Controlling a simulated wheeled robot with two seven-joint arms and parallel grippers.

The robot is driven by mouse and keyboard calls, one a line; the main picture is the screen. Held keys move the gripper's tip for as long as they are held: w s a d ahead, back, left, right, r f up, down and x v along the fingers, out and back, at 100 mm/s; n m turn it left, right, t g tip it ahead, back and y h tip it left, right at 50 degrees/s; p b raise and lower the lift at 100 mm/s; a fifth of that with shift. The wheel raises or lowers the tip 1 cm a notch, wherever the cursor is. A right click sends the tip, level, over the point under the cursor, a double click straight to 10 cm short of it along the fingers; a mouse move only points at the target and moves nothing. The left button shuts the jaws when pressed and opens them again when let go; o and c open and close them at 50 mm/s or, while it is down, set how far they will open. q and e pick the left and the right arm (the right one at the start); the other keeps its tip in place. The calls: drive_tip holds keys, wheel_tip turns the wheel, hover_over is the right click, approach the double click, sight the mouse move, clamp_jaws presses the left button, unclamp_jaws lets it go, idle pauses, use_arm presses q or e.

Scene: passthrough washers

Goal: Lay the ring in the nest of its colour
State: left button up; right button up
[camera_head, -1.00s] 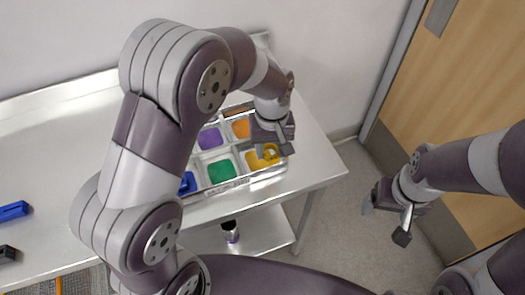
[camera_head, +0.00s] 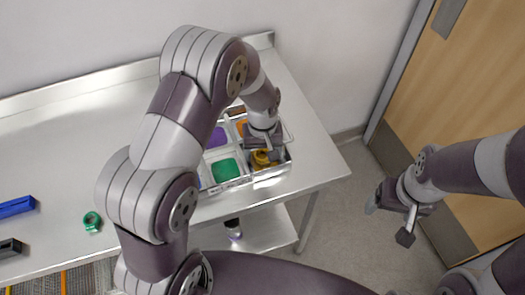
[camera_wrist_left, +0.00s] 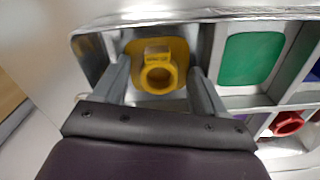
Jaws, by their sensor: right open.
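A yellow ring (camera_wrist_left: 157,74) is in the yellow nest (camera_wrist_left: 180,48) of the tray, at the compartment's middle in the left wrist view. In the head view the yellow ring (camera_head: 261,159) shows below my left gripper (camera_head: 264,153). In the wrist view the fingers of my left gripper (camera_wrist_left: 162,88) stand open on either side of the ring, with a gap on each side. My right gripper (camera_head: 408,222) is open and empty over the floor at the right, away from the table.
The tray's green nest (camera_head: 225,169) and purple nest (camera_head: 216,138) look empty. A red ring (camera_wrist_left: 287,123) lies in another compartment. A green ring (camera_head: 92,221) lies on the table near its front edge. Blue (camera_head: 16,207) and black (camera_head: 10,248) blocks are at far left.

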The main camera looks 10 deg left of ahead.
use_arm(q)
wheel_tip(320, 180, up, 12)
drive_tip(key=s+a+f+m, duration=0.1)
drive_tip(key=s+a+m, duration=0.1)
drive_tip(key=s, duration=0.4)
drive_tip(key=s+a+f+m+t, duration=0.1)
drive_tip(key=s+a+m, duration=0.1)
drive_tip(key=s, duration=0.5)
drive_tip(key=shift+s+a+f+b, duration=0.3)
drive_tip(key=shift+a+f+b, duration=0.1)
drive_tip(key=shift+a, duration=0.45)
